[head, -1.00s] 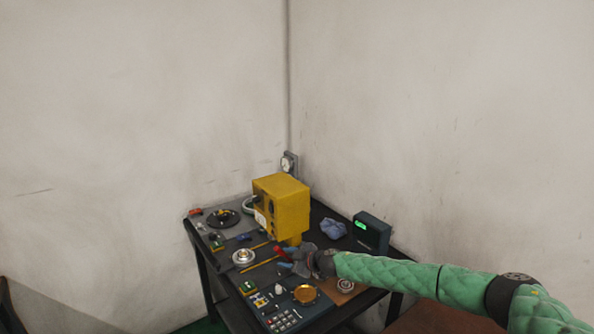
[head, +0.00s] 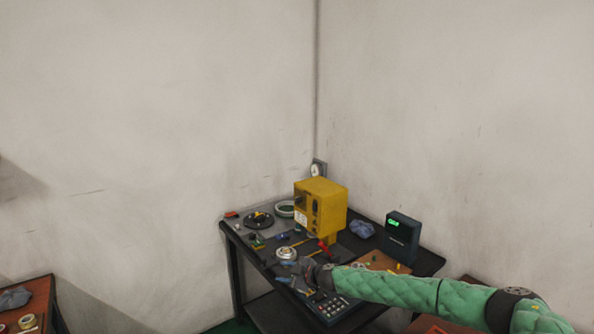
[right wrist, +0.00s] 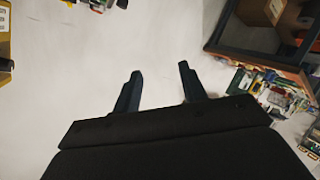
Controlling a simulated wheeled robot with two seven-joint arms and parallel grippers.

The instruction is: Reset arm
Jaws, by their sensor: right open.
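My right arm comes in from the right in the head view, in a green padded sleeve. Its gripper (head: 284,272) is over the front part of the dark table (head: 262,306), close to a silver bearing ring (head: 287,253). In the right wrist view the two dark fingers of the right gripper (right wrist: 158,88) stand apart with nothing between them. Whether the gripper touches anything on the table cannot be told. My left gripper is in neither view.
A yellow machine (head: 320,208) stands at the table's back. A dark box with a green display (head: 402,237) and a bluish cloth (head: 362,229) are right of it. A keypad panel (head: 334,308) is in front. Another table (head: 30,291) shows at lower left.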

